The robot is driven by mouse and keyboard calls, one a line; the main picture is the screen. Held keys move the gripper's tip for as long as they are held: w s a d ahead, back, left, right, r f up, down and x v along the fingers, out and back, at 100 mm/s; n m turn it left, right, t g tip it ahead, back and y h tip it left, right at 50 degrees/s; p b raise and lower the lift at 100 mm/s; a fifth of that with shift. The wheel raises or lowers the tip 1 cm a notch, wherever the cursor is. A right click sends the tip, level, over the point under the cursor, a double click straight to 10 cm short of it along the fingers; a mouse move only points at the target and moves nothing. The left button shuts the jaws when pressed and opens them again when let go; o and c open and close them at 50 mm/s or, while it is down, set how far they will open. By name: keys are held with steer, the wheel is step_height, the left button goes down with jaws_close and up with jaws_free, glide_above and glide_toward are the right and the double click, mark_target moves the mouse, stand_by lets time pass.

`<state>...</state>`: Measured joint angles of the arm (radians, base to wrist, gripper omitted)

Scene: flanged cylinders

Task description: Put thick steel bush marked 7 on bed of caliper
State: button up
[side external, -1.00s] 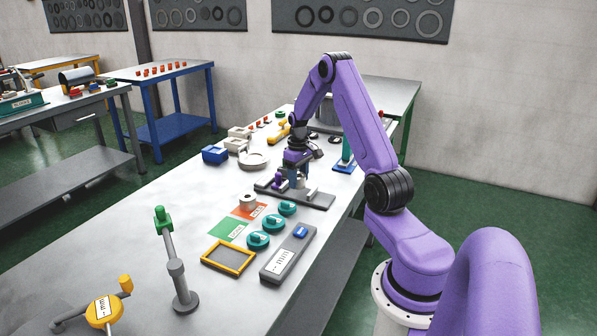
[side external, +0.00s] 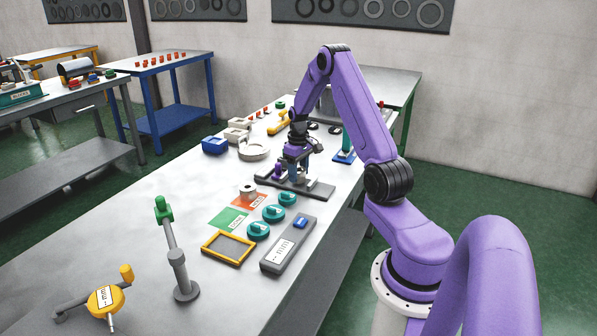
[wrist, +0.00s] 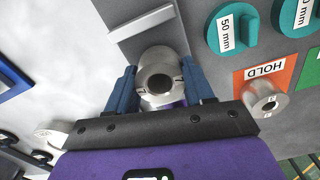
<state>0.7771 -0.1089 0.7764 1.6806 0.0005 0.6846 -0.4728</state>
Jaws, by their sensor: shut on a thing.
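My gripper (side external: 298,178) is low over the dark grey bed of the caliper (side external: 322,192). In the wrist view its blue fingers (wrist: 160,84) are shut on a steel flanged bush (wrist: 155,58), seen end-on with its dark bore. Whether the bush touches the bed is hidden. Another flanged bush (side external: 248,190) stands on the orange HOLD card (side external: 262,201); it also shows in the wrist view (wrist: 265,97).
Teal 50 mm knobs or weights (side external: 273,212), a green card (side external: 229,219), a yellow-framed tray (side external: 228,248) and a grey readout unit (side external: 284,250) lie in front of the bed. A round grey dish (side external: 254,151) and a blue box (side external: 214,146) are behind left.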

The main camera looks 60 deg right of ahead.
steer(key=shift+f, duration=0.55)
steer(key=o, duration=1.4)
steer(key=shift+c, duration=0.2)
step_height(320, 180, up, 17)
steer(key=shift+r, duration=0.2)
